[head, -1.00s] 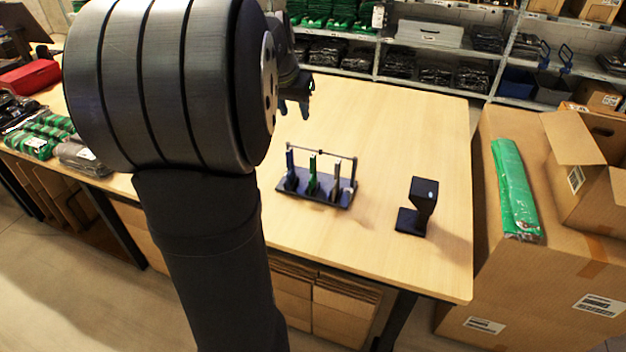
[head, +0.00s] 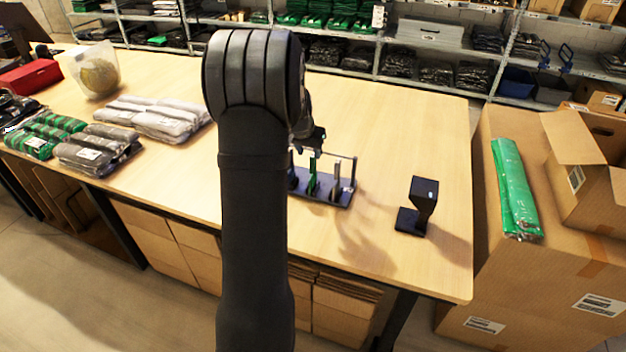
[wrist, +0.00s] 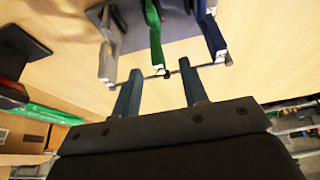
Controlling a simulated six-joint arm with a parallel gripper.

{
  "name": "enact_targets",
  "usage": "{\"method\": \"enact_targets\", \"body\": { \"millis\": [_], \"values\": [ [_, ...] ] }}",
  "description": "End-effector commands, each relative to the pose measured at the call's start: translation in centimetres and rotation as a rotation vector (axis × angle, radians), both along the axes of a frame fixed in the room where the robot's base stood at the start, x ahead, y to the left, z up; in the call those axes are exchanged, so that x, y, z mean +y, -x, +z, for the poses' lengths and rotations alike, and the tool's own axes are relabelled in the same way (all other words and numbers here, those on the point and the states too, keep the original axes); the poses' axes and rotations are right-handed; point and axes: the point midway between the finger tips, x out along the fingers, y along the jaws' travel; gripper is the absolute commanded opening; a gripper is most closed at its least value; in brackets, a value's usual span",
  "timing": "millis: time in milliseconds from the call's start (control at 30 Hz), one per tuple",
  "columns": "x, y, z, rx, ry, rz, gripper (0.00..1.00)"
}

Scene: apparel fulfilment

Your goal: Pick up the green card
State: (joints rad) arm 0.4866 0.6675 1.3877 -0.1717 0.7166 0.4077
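The green card (head: 312,175) stands upright in a small dark rack (head: 338,202) on the table, between a blue card (head: 293,175) and a grey one (head: 336,180). In the wrist view the green card (wrist: 155,35) is at the top middle, its near end by the rack's thin crossbar. My gripper (head: 312,142) is just above the rack's back left side, partly hidden by my arm. In the wrist view my gripper (wrist: 162,82) is open and empty. Its two fingers point toward the rack, on either side of the green card's line, apart from the card.
A black scanner-like stand (head: 420,205) is right of the rack. Grey bagged garments (head: 155,117) and a clear bin (head: 97,70) are at the left of the table. A green package (head: 516,190) lies on boxes at the right. The table behind the rack is clear.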

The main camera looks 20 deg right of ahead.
Motion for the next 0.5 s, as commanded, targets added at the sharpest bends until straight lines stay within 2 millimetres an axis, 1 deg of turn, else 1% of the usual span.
{"method": "enact_targets", "body": {
  "millis": [33, 267, 400, 500],
  "values": [
    [-0.2, -0.1, -0.5, 0.001, -0.001, 0.0, 0.4],
    [-0.7, -0.5, -1.9, 0.001, 0.0, 0.0, 0.4],
    [-1.7, -1.1, -3.7, 0.002, -0.001, 0.0, 0.4],
    [-2.1, -1.4, -4.8, 0.001, 0.0, 0.0, 0.4]
  ]
}}
